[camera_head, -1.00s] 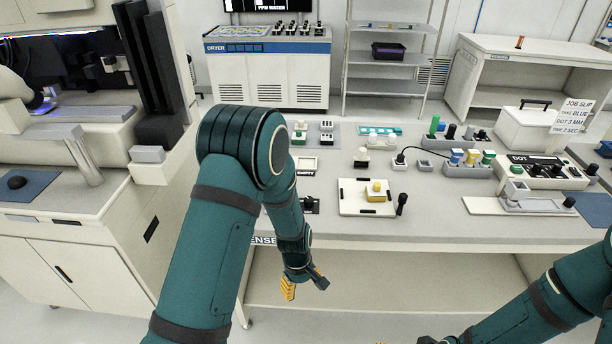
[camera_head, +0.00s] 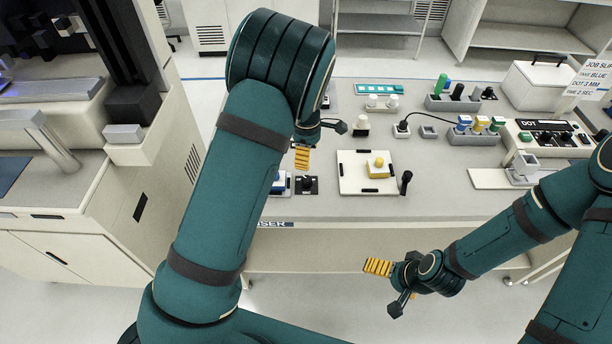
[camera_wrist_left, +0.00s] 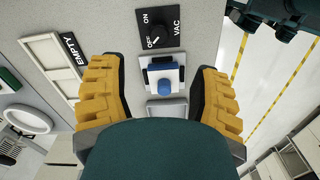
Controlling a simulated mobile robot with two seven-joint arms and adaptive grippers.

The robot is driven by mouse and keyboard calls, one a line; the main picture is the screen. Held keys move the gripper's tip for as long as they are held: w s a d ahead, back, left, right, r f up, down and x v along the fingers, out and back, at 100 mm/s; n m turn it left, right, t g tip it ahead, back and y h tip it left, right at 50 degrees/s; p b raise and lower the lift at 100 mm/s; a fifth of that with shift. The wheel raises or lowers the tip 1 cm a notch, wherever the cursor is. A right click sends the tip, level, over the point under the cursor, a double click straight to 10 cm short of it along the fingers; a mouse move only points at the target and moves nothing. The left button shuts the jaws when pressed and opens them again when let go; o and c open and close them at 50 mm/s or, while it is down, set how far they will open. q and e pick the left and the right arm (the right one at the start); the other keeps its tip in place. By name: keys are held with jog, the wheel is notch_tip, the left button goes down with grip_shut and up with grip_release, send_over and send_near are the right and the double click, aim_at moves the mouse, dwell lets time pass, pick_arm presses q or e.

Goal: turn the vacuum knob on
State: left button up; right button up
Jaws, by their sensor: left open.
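The vacuum knob (camera_wrist_left: 159,31) is black and sits on a black plate marked ON, OFF and VAC, at the top of the left wrist view. Its bar slants, with one end near the word OFF. In the head view the knob (camera_head: 306,183) is near the table's front edge. My left gripper (camera_head: 320,143) is open and empty above the table, behind the knob in the picture. In the wrist view its yellow-padded fingers (camera_wrist_left: 158,95) stand apart, below the knob in the picture. My right gripper (camera_head: 388,286) is open and empty in front of the table.
In the head view, a white board with a yellow block (camera_head: 378,170) lies right of the knob.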

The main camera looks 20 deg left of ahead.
aim_at(306, 178)
pick_arm(q)
notch_tip(306, 178, down, 11)
jog(key=shift+w+f+b, duration=0.1)
jog(key=shift+b, duration=0.3)
grip_shut()
